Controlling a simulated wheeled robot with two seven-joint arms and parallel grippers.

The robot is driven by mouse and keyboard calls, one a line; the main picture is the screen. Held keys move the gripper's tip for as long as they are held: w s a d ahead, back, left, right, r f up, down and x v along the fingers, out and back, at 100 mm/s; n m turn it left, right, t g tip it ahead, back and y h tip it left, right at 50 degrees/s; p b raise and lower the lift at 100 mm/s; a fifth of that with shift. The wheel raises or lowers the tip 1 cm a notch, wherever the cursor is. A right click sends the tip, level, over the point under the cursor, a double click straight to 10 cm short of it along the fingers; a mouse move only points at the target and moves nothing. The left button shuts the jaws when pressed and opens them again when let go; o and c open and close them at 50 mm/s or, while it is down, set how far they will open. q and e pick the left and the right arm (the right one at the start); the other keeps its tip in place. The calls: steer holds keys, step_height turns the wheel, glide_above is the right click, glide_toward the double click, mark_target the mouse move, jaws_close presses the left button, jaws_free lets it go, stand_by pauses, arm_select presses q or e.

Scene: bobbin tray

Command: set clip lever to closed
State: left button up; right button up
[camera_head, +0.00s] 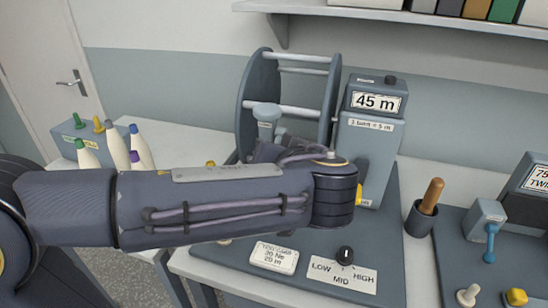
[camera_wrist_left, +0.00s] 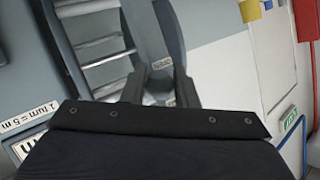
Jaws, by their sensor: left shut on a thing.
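My left arm reaches in from the left across the front of the winding machine (camera_head: 366,155). My left gripper (camera_head: 270,145) is mostly hidden behind my own wrist, at the near side of the reel (camera_head: 258,95). A grey knob-like piece (camera_head: 266,112) stands just above it. In the left wrist view the gripper (camera_wrist_left: 162,88) is shut on a small grey part (camera_wrist_left: 160,66), beside the reel's bars (camera_wrist_left: 100,47). I cannot tell for certain whether this part is the clip lever. My right gripper is not in view.
A control plate (camera_head: 342,274) with a black LOW/MID/HIGH knob (camera_head: 345,255) lies in front of the machine. A cup with a wooden handle (camera_head: 421,215) and a second machine (camera_head: 527,190) with a blue lever (camera_head: 490,243) stand right. Thread cones (camera_head: 117,150) stand left.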

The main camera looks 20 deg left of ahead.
mark_target(275, 128)
arm_select(q)
steer(key=r+m+g+p, duration=0.1)
steer(key=g+p, duration=0.1)
steer(key=p, duration=0.2)
steer(key=r+m+g+p, duration=0.1)
steer(key=r+g+p, duration=0.1)
steer(key=g+p, duration=0.1)
steer(key=r+m+g+h+p, duration=0.1)
steer(key=g+p, duration=0.1)
steer(key=p, duration=0.3)
steer(key=shift+w+r, duration=0.2)
steer(key=shift+w, duration=0.05)
steer(key=shift+w+r+m+g+p, duration=0.1)
steer(key=shift+w+m+g+p, duration=0.1)
steer(key=shift+g+p, duration=0.45)
steer(key=shift+w+r+m+g+p, duration=0.1)
steer(key=shift+m+g+p, duration=0.1)
steer(key=shift+g+p, duration=0.4)
steer(key=o, duration=0.9)
steer(key=shift+f, duration=0.1)
steer(key=shift+o, duration=0.2)
steer(key=v, duration=0.8)
steer(key=shift+b, duration=0.4)
steer(key=shift+a, duration=0.1)
